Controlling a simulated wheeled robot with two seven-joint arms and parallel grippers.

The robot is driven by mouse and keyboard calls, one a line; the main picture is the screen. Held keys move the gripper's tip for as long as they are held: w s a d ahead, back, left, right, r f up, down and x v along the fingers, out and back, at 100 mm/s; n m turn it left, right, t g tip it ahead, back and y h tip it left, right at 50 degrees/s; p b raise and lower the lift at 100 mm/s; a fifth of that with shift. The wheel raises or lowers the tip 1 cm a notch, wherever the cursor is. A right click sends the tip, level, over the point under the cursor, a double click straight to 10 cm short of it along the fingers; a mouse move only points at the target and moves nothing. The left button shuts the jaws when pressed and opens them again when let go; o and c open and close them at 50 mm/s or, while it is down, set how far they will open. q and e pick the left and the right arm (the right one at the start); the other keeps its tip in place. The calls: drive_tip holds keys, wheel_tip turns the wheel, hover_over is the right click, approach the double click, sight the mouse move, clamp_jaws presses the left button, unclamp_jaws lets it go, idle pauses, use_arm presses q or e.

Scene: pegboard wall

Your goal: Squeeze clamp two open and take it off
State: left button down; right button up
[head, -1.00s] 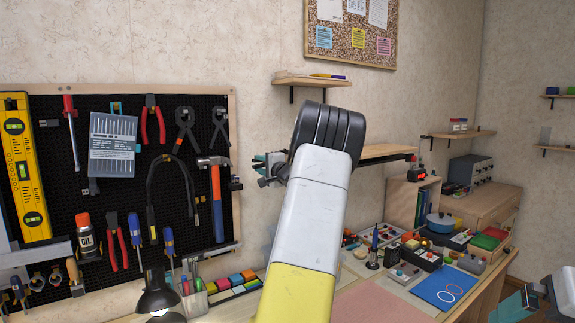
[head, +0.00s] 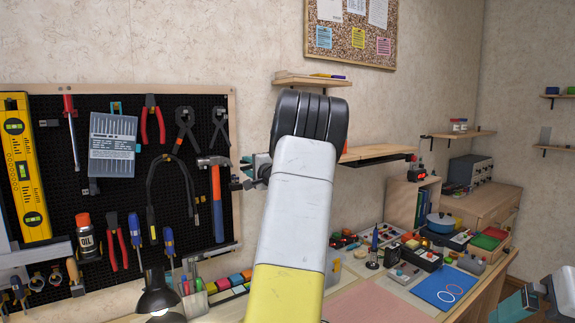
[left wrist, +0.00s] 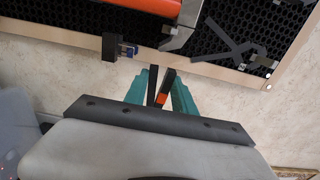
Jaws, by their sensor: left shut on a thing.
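My left gripper (left wrist: 162,92) has teal fingers and is shut on a small black clamp with an orange part (left wrist: 161,99). Its two black bars form a narrow V between the fingers. I cannot read which clamp number it is. In the head view the left gripper (head: 249,168) is at the pegboard's right edge, mostly hidden behind my own wrist, and the clamp cannot be made out there. My right gripper (head: 520,303) shows only partly at the bottom right corner, and its opening is unclear.
A black block with a blue part (left wrist: 108,46) sits at the pegboard frame, close beyond the left fingers. The pegboard (head: 110,190) holds several tools, with a hammer (head: 216,200) nearest. A shelf (head: 375,153) is right of my wrist. The cluttered bench (head: 375,300) lies below.

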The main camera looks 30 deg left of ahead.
use_arm(q)
drive_tip(key=shift+s+a, duration=0.35)
drive_tip(key=shift+s, duration=0.3)
drive_tip(key=shift+s+a, duration=0.35)
drive_tip(key=shift+s, duration=0.3)
drive_tip(key=c, duration=1.7)
unclamp_jaws()
clamp_jaws()
